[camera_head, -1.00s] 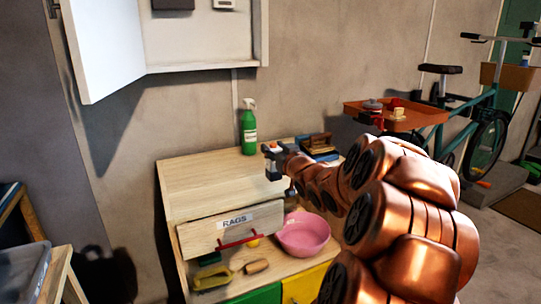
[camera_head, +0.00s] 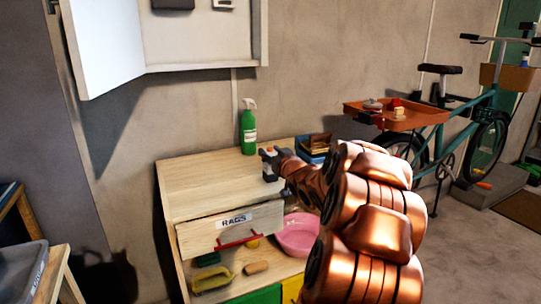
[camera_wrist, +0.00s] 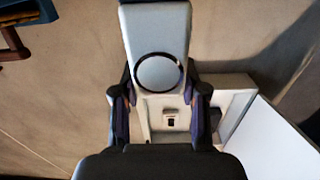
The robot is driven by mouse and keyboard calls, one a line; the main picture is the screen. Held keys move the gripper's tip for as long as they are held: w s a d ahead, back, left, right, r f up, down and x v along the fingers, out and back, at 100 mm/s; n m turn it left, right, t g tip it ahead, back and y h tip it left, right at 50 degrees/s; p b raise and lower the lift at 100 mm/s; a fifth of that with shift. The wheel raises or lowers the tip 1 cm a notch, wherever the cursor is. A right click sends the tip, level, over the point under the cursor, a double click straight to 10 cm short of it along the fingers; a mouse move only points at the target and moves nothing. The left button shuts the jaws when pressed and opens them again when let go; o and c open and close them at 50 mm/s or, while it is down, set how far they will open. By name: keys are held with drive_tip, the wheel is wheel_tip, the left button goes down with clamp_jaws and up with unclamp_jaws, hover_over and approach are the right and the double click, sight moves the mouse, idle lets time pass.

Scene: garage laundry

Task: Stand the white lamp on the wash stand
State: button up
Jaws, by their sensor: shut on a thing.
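The white lamp (camera_wrist: 155,30) is between the fingers of my gripper (camera_wrist: 160,105) in the wrist view. It shows as a pale block with a round, dark-rimmed disc. My gripper (camera_head: 271,163) is shut on it above the right part of the pale wooden wash stand top (camera_head: 205,182) in the head view. There the lamp is small and hard to separate from the fingers. I cannot tell whether it touches the top.
A wall cabinet (camera_head: 205,45) hangs above, door open. The top's left part is clear.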

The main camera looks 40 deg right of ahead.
drive_tip(key=o, duration=1.2)
drive_tip(key=shift+r, duration=0.15)
drive_tip(key=p+v, duration=0.1)
drive_tip(key=v, duration=1.1)
